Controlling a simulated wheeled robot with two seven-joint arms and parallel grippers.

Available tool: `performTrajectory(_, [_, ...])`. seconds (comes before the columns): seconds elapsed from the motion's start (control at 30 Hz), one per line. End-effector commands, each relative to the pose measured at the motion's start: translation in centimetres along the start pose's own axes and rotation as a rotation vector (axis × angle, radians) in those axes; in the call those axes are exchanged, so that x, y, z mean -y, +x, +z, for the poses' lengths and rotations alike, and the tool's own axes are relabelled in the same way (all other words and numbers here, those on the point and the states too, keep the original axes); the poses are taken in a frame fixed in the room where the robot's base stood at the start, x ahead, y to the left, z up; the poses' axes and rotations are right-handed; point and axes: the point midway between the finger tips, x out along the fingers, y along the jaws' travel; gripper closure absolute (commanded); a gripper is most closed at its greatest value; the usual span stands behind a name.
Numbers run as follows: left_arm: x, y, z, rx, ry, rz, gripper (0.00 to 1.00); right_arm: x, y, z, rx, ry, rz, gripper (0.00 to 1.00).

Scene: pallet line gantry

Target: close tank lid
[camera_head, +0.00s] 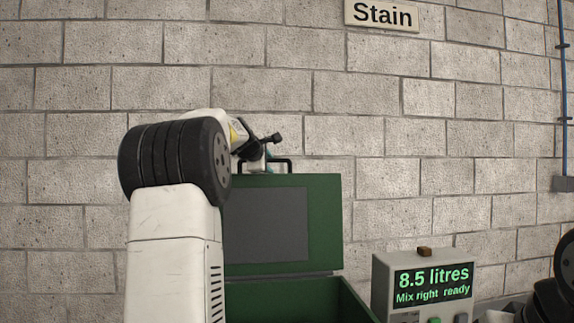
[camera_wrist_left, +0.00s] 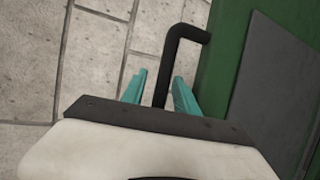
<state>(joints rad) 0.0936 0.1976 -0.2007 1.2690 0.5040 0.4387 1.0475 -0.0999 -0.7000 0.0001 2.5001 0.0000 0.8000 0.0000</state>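The green tank (camera_head: 300,300) stands in front of the wall, with its lid (camera_head: 325,215) standing upright. The lid has a grey panel and a black handle (camera_head: 290,166) on its top edge. My left gripper (camera_head: 270,157) is at the left part of the handle, partly hidden by my own arm. In the left wrist view, the two teal fingers of my left gripper (camera_wrist_left: 160,85) are apart, one on each side of the handle bar (camera_wrist_left: 170,62). Small gaps show beside the bar, so the fingers look open around it. My right gripper is not in view.
A grey box with a green display (camera_head: 433,282) reading "8.5 litres, Mix right ready" stands right of the tank. A "Stain" sign (camera_head: 381,15) hangs on the block wall. A blue pipe (camera_head: 564,100) runs down the wall at the far right.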

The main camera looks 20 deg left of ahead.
Motion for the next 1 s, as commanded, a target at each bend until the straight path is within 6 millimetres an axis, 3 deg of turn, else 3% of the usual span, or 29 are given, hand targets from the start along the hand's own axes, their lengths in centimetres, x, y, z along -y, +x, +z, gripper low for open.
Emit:
performTrajectory(0.27, [-0.04,0.23,0.01,0.000,0.000,0.001,0.64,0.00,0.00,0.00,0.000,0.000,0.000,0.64])
performTrajectory(0.47, [-0.03,0.22,0.02,0.000,0.000,0.001,0.99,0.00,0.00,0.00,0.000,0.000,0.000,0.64])
performTrajectory(1.0, [0.00,0.22,0.02,0.001,0.000,0.000,1.00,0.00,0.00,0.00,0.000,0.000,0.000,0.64])
